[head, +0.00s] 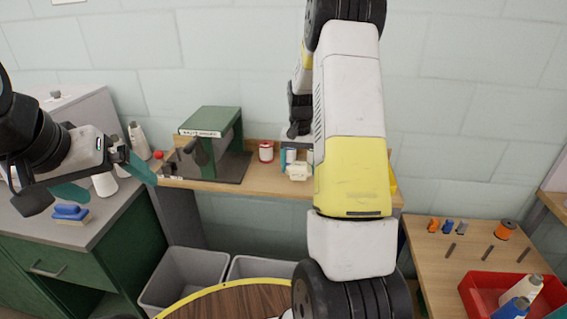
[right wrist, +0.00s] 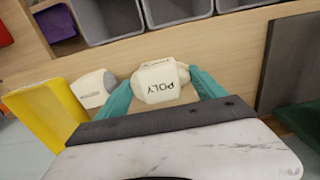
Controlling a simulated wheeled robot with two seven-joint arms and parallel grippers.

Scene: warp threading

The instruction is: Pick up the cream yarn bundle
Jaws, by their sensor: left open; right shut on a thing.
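The cream yarn bundle (right wrist: 160,79), with "POLY" printed on it, sits between the teal fingers of my right gripper (right wrist: 163,90) in the right wrist view. The fingers are closed on its two sides. In the head view the bundle (head: 299,172) shows small at the wooden bench, just left of my right forearm. I cannot tell whether it touches the bench top. My left gripper (head: 108,181) is open and empty at the left, above the grey cabinet top.
A white-and-grey item (right wrist: 94,90) and a yellow panel (right wrist: 47,112) are beside the bundle. A green machine (head: 212,130) and a red-and-white spool (head: 266,152) stand left on the bench (head: 235,186). Grey bins (head: 185,274) are below. A red tray (head: 480,290) is at right.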

